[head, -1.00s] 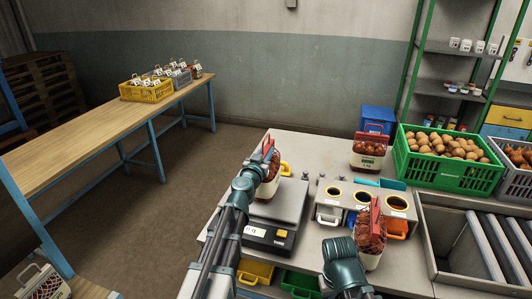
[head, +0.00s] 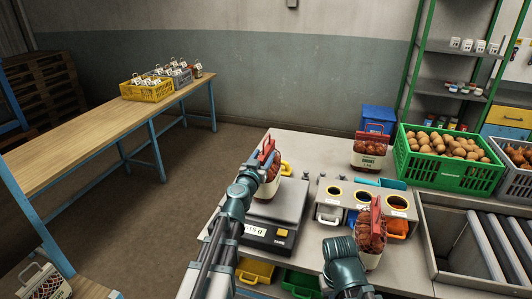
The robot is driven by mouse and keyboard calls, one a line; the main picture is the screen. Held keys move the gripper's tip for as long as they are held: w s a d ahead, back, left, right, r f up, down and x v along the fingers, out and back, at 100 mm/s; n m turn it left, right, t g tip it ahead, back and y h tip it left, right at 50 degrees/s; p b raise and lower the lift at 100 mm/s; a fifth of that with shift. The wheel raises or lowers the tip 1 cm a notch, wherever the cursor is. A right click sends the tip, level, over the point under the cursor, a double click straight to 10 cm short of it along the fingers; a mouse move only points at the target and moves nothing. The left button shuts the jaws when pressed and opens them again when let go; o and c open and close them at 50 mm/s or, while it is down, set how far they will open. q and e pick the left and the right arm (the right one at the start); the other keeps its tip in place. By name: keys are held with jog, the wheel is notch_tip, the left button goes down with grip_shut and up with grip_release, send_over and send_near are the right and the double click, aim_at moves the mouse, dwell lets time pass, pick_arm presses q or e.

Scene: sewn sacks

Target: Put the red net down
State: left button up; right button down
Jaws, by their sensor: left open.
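A red net (head: 268,188) with a cream band and a red top stands upright on the plate of the scale (head: 290,205). My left gripper (head: 257,168) is open around or beside its upper part; the arm partly hides the net. A second red net (head: 369,240) is at my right gripper (head: 352,247), in front of the three-hole box. The wrist hides the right jaws, so I cannot tell whether they hold it. A third red net (head: 368,158) stands on the table at the back.
The box with three yellow-rimmed holes (head: 346,211) stands right of the scale. A green crate of potatoes (head: 420,169), a grey crate and a roller track (head: 480,247) fill the right side. The table left of the back net is clear. A wooden table (head: 100,133) stands at left.

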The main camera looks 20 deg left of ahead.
pick_arm(q)
jog(key=s, duration=0.9)
jog(key=s+d+f+m+g+h, duration=0.2)
jog(key=d+f+g+h, duration=0.15)
jog(key=d, duration=0.35)
jog(key=s+d+f+m+g+h, duration=0.2)
jog(key=s+d+f+g, duration=0.15)
jog(key=d, duration=0.35)
jog(key=s+d+f+m+g+h, duration=0.2)
jog(key=d+f+m, duration=0.15)
jog(key=d, duration=0.45)
jog(key=s+d+f+n+g+y, duration=0.1)
jog(key=s+f+g+y, duration=0.2)
jog(key=s+f+g, duration=0.35)
jog(key=s+a+f+n+g+y, duration=0.1)
jog(key=s+a+f+y, duration=0.1)
jog(key=s, duration=0.3)
jog(key=s+a+f+n+g+y, duration=0.2)
jog(key=s+a+f+y, duration=0.1)
jog(key=s+a+y, duration=0.1)
jog(key=shift+s, duration=0.45)
jog(key=shift+o, duration=0.2)
